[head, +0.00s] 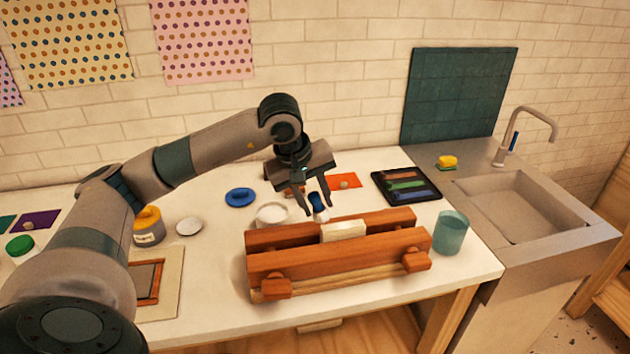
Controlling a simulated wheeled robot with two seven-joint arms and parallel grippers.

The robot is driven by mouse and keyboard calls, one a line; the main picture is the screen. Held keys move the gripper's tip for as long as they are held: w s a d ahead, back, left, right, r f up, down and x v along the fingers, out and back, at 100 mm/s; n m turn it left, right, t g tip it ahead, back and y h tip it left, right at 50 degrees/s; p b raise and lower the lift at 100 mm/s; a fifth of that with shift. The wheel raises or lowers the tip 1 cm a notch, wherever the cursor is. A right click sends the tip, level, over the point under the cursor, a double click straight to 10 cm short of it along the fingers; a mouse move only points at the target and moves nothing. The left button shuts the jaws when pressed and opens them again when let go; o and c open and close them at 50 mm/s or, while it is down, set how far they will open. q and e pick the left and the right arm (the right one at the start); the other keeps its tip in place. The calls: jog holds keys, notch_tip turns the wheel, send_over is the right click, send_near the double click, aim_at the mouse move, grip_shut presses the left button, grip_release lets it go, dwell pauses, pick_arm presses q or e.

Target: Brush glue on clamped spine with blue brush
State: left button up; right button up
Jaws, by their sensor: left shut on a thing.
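A wooden press (279,265) stands on the white table. A cream block, the clamped spine (344,232), is held between its two bars with its top edge showing. My left gripper (316,206) is over the back bar of the press, left of the spine. It is shut on a small blue brush (316,200) with pale bristles pointing down. The bristles are close to the bar and the spine; I cannot tell if they touch. A white round dish (272,214), perhaps the glue, sits behind the press. My right gripper is not in view.
A teal cup (450,233) stands at the press's right end. A black tray (406,186) with coloured tools lies behind it. A yellow-lidded jar (149,226), a white lid (189,227) and a blue disc (240,197) are to the left. A sink (522,205) is at right.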

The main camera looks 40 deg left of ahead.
pick_arm(q)
jog(key=shift+w+d+r, duration=0.1)
jog(key=shift+d+r, duration=0.05)
jog(key=shift+r, duration=0.25)
jog(key=shift+w+d+r, duration=0.1)
jog(key=shift+d+r, duration=0.05)
jog(key=shift+r, duration=0.25)
jog(key=shift+w+p+v, duration=0.15)
jog(key=shift+p+v, duration=0.3)
jog(key=shift+v, duration=0.3)
jog(key=shift+w+p+v, duration=0.15)
jog(key=shift+p+v, duration=0.25)
jog(key=shift+v, duration=0.35)
jog(key=shift+w+r, duration=0.15)
jog(key=shift+r, duration=0.35)
